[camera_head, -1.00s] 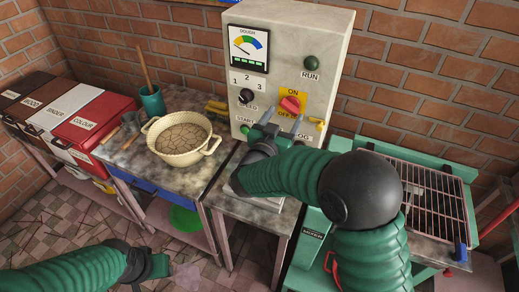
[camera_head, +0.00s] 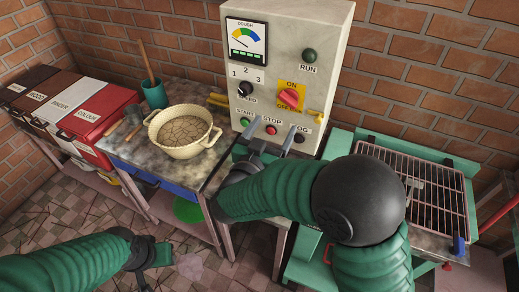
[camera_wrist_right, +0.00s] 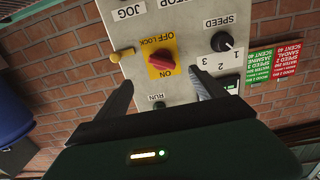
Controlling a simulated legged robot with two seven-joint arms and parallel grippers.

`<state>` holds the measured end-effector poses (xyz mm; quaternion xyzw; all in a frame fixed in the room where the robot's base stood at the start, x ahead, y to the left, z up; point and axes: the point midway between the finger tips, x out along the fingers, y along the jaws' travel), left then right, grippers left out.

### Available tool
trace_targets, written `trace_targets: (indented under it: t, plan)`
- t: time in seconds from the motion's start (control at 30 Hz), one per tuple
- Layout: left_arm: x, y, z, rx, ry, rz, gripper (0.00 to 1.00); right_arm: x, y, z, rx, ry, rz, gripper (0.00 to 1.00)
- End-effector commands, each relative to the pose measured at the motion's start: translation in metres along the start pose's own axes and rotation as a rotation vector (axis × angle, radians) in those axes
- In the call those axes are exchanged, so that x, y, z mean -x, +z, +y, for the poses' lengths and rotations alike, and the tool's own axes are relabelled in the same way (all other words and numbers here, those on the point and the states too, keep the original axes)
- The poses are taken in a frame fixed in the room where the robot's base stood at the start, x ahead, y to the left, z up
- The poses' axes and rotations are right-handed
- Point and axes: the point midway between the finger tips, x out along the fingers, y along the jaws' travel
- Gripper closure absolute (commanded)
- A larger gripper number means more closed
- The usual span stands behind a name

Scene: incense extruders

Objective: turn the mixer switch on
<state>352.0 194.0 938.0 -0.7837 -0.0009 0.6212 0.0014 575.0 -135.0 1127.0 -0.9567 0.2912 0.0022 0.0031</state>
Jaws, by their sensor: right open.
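The mixer switch is a red knob (camera_head: 291,97) on a yellow ON/OFF plate on the front of the pale control box (camera_head: 279,60). In the right wrist view the red knob (camera_wrist_right: 160,61) appears upside down, its grip lying roughly crosswise between the ON and OFF LOCK labels. My right gripper (camera_head: 269,136) is open and empty, below and in front of the knob, near the button row. In the wrist view its fingers (camera_wrist_right: 158,90) are spread apart, with the knob beyond them and untouched. My left gripper (camera_head: 154,257) hangs low at left; its jaw opening is unclear.
START, STOP and JOG buttons (camera_head: 271,130) sit under the switch, and a black SPEED knob (camera_head: 245,89) is left of it. A cream pot (camera_head: 183,132) stands on the bench at left. A wire rack (camera_head: 418,187) lies at right.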

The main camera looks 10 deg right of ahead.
Motion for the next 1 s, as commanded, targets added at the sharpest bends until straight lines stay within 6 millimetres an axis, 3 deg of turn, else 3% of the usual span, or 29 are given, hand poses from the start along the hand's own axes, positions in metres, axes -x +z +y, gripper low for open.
trace_targets:
  t: [1.0]
  plan:
    - [0.004,-0.001,0.000,0.000,0.000,0.000,0.60,0.082,0.000,-0.001,0.000,-0.001,0.000,0.20]
